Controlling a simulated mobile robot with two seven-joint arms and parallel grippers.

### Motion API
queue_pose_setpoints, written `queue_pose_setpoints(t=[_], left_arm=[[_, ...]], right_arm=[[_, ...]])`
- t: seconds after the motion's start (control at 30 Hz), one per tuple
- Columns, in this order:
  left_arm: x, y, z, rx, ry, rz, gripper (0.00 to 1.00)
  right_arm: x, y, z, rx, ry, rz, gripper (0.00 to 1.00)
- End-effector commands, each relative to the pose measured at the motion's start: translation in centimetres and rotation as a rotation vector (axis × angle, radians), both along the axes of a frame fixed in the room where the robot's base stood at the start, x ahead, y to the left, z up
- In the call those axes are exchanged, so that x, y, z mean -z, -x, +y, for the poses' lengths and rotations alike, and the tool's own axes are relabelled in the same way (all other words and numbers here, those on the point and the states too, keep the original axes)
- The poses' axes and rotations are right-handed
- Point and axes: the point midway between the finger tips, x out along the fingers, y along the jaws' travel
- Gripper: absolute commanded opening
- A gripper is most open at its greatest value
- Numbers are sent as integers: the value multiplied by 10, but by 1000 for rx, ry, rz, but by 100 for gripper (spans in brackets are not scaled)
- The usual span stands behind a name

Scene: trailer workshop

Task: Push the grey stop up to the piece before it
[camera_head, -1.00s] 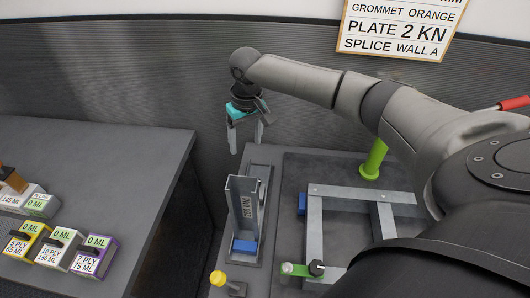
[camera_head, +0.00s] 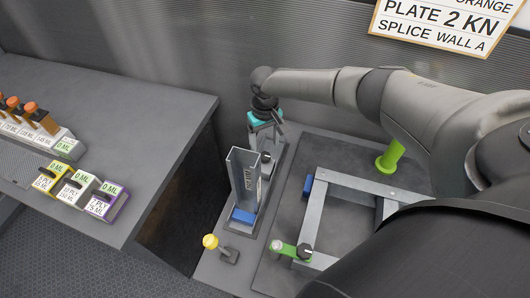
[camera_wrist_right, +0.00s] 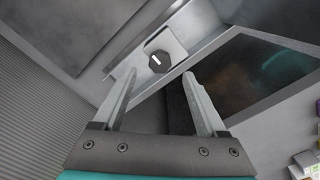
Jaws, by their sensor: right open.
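A grey block with a black knob (camera_wrist_right: 157,62), which looks like the grey stop, sits on a light metal rail in the right wrist view. My right gripper (camera_wrist_right: 160,76) is open and empty, its two fingers pointing towards that block; I cannot tell whether they touch it. In the head view my right gripper (camera_head: 263,138) is low behind an upright grey channel piece (camera_head: 238,175) with a label. The channel stands in a narrow fixture with a blue block (camera_head: 242,216) at its near end. My left gripper is not in view.
Right of the fixture lies a metal frame (camera_head: 312,205) with a green clamp (camera_head: 284,248) and a green post (camera_head: 391,156). A yellow-knobbed lever (camera_head: 211,241) stands in front. A separate table (camera_head: 130,115) with labelled boxes is at left, across a gap.

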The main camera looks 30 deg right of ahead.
Motion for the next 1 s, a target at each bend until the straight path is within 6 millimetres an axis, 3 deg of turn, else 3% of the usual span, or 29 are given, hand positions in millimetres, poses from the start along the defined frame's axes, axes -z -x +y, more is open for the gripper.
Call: queue_pose_setpoints(t=[0.1,0.3,0.77,1.0], left_arm=[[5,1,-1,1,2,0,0],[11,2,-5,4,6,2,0],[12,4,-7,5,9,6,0],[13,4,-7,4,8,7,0]], right_arm=[[21,0,1,0,0,2,74],[43,0,0,0,0,2,74],[50,0,0,-1,-1,0,74],[50,0,0,-1,-1,0,47]])
